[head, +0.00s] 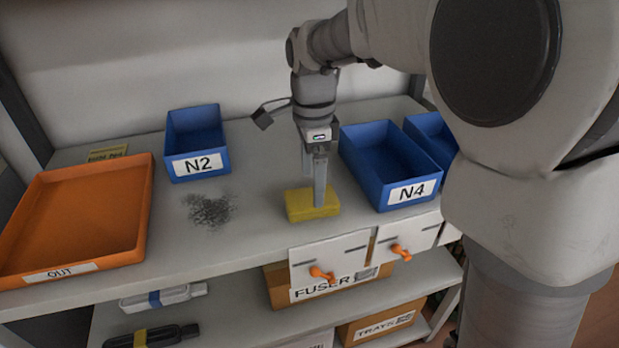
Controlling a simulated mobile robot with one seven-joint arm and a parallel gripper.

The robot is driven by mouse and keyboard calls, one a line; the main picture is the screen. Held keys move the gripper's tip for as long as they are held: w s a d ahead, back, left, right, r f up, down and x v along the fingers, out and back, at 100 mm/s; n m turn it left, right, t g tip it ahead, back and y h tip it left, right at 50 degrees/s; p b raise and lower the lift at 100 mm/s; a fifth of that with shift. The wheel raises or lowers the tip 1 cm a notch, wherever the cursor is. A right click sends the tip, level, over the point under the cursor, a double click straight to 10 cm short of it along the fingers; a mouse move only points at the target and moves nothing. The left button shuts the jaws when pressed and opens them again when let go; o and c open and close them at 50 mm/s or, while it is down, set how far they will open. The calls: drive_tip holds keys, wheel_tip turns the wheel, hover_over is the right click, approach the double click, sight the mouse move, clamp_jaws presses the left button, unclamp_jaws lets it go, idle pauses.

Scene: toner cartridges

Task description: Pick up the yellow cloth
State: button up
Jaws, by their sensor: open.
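The yellow cloth (300,207) is a small block-like yellow piece lying on the grey shelf top, between the blue bin N2 and the blue bin N4. My gripper (320,200) points straight down at it, with its fingers at the cloth. The near finger covers part of the cloth's right half. The far finger is mostly hidden, so I cannot tell whether the fingers touch the cloth. The gripper is open.
The blue bin N4 (412,192) stands close to the right of my gripper, and the blue bin N2 (201,165) stands back left. A dark powder smudge (209,209) lies left of the cloth. The orange OUT tray (75,215) is far left. Orange-handled drawers (330,262) hang below the front edge.

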sight(312, 192)
wheel_tip(312, 192, down, 4)
drive_tip(key=shift+f+b, duration=0.1)
drive_tip(key=shift+b, duration=0.55)
drive_tip(key=c, duration=1.2)
drive_tip(key=shift+o, duration=0.2)
drive_tip(key=shift+r, duration=0.2)
drive_tip(key=shift+w+a+r+p, duration=0.1)
drive_tip(key=shift+r+p, duration=0.35)
drive_tip(key=shift+r, duration=0.2)
wheel_tip(312, 192, up, 3)
drive_tip(key=shift+f+p, duration=0.1)
drive_tip(key=shift+p, duration=0.5)
drive_tip(key=s+d, duration=0.2)
drive_tip(key=s, duration=0.6)
drive_tip(key=s+d+p, duration=0.1)
drive_tip(key=s+d, duration=0.2)
drive_tip(key=s, duration=0.6)
drive_tip(key=shift+s+f, duration=0.2)
drive_tip(key=shift+f, duration=0.2)
